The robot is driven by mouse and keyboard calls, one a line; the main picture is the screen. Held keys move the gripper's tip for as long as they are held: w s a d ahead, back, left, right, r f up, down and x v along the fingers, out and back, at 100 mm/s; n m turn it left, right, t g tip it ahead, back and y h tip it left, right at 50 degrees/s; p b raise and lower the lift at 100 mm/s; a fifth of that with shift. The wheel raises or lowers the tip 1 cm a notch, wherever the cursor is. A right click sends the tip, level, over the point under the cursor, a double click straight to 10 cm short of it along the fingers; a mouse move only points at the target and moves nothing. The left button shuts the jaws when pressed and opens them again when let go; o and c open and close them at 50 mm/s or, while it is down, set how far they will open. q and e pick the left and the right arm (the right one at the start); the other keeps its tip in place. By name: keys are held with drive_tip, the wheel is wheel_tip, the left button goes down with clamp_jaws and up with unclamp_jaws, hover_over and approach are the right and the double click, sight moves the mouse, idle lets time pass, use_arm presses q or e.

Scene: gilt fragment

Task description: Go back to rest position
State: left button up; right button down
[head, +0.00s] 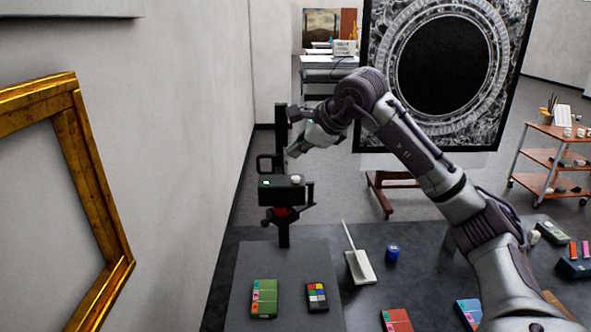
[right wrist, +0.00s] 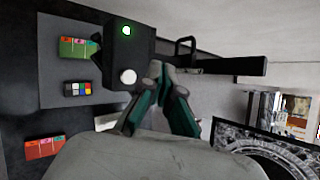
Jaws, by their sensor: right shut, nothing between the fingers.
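My right arm reaches in from the lower right of the head view. My right gripper (head: 294,151) is in the air close to a black upright post with a dark box (head: 282,188) mounted on it. The box bears a green-lit spot and a white round knob. In the right wrist view my right gripper (right wrist: 158,70) is shut and empty, its fingertips together beside the box (right wrist: 120,52). I cannot tell from these views whether they touch it. My left gripper is not in view.
The dark table holds a green box (head: 264,298), a colour-chart card (head: 317,297), a white tray with a stick (head: 360,267), a blue jar (head: 392,253) and a red box (head: 396,321). A gold frame (head: 72,110) hangs on the left wall. A large ornate picture stands behind my arm.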

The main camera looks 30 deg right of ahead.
drive_tip(key=shift+r+p, duration=0.4)
drive_tip(key=shift+r, duration=0.45)
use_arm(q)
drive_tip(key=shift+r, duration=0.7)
use_arm(e)
drive_tip(key=shift+f, duration=0.1)
